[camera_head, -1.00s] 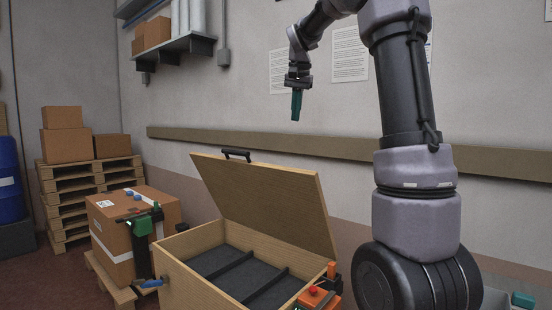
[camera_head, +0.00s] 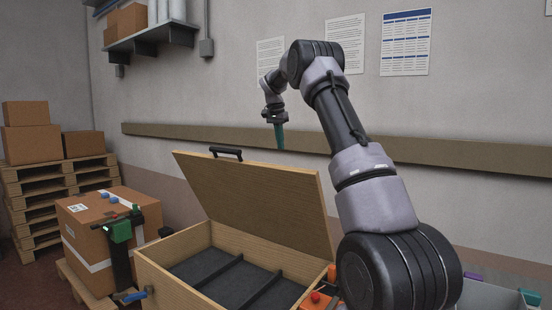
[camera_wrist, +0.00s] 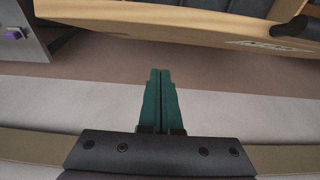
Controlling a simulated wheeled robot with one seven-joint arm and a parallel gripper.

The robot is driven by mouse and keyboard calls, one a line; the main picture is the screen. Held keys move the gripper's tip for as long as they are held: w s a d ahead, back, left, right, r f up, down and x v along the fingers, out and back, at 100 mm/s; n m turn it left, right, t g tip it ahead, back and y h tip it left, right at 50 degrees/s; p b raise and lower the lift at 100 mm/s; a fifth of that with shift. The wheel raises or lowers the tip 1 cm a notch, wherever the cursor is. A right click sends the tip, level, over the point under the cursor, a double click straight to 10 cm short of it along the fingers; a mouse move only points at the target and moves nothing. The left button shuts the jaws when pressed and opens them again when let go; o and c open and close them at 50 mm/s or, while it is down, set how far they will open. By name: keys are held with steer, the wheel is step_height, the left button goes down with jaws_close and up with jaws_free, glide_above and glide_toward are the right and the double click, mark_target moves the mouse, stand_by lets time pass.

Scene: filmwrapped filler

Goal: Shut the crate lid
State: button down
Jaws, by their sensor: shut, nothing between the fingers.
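The wooden crate (camera_head: 167,287) stands low in the middle of the head view, with dark dividers inside. Its lid (camera_head: 262,204) stands open, tilted up and back, with a black handle (camera_head: 226,152) on its top edge. My gripper (camera_head: 280,146) is shut and empty, pointing down above and behind the lid, to the right of the handle. In the wrist view its green fingers (camera_wrist: 160,85) are pressed together. There the lid's wooden edge (camera_wrist: 200,30) runs across the top, with the handle (camera_wrist: 298,28) at upper right, apart from the fingers.
A strapped carton (camera_head: 82,228) on a pallet stands left of the crate. Stacked pallets with boxes (camera_head: 30,143) are farther left. A wooden wall rail (camera_head: 420,152) runs behind my arm, and a shelf (camera_head: 150,40) hangs at upper left. A red button box (camera_head: 318,300) sits at the crate's right front.

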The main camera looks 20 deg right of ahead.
steer(key=f, duration=0.1)
steer(key=a+f, duration=0.1)
steer(key=f, duration=0.1)
steer(key=s+f, duration=0.1)
steer(key=shift+a+f, duration=0.15)
steer(key=shift+f, duration=0.2)
steer(key=shift+s+a+f, duration=0.3)
steer(key=shift+f, duration=0.05)
steer(key=shift+a, duration=0.1)
